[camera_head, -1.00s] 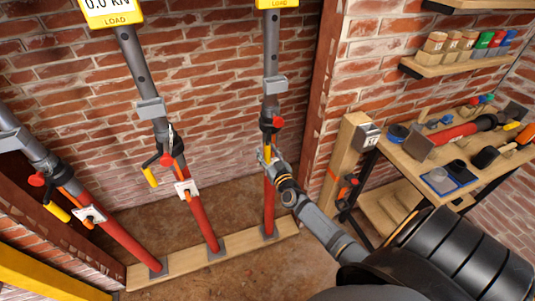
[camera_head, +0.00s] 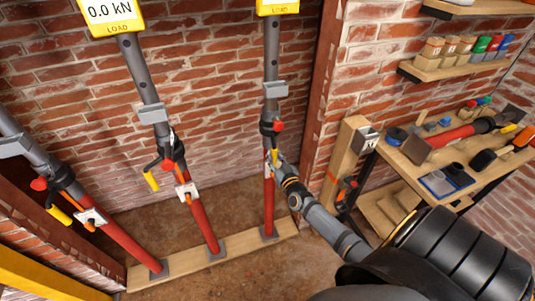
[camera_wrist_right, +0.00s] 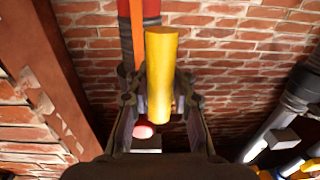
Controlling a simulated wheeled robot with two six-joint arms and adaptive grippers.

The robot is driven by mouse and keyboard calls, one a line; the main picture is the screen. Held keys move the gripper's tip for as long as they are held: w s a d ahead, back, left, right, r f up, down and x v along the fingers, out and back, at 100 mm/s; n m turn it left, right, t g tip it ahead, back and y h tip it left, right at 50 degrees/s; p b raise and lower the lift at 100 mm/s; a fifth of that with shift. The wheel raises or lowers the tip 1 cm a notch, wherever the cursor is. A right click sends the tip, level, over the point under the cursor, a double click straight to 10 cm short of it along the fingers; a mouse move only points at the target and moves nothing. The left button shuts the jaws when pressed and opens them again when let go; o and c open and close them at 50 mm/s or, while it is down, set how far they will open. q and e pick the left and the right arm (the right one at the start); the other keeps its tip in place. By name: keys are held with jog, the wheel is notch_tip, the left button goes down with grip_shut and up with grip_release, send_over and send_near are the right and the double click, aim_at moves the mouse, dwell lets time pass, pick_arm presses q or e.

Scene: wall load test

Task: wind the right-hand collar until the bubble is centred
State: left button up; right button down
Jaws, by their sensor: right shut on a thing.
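The right-hand prop has a red lower tube (camera_head: 268,205) and a grey upper tube (camera_head: 271,55). Its dark collar (camera_head: 267,129) sits where they meet, with a red knob beside it and a yellow crank handle (camera_head: 274,155) below. My right gripper (camera_head: 277,161) is at this handle. In the right wrist view the yellow handle (camera_wrist_right: 160,65) stands between the fingers of my right gripper (camera_wrist_right: 158,98), which is shut on it. I cannot make out a bubble on this prop. My left gripper is not in view.
Two similar props stand to the left, with white plates (camera_head: 187,190) and yellow handles. A yellow gauge (camera_head: 110,14) reads 0.0 kN; the right gauge (camera_head: 278,6) is cut off. A timber post (camera_head: 345,160) and a cluttered workbench (camera_head: 405,150) stand at right.

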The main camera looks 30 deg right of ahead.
jog(key=shift+s+d+f, duration=0.25)
jog(key=shift+d, duration=0.1)
jog(key=c, duration=1.5)
grip_release()
jog(key=o, duration=0.3)
jog(key=shift+s+r, duration=0.15)
jog(key=shift+r, duration=0.1)
jog(key=shift+o, duration=0.2)
jog(key=s+a, duration=0.2)
jog(key=s, duration=0.9)
jog(key=shift+s+a, duration=0.25)
jog(key=shift+s, duration=0.15)
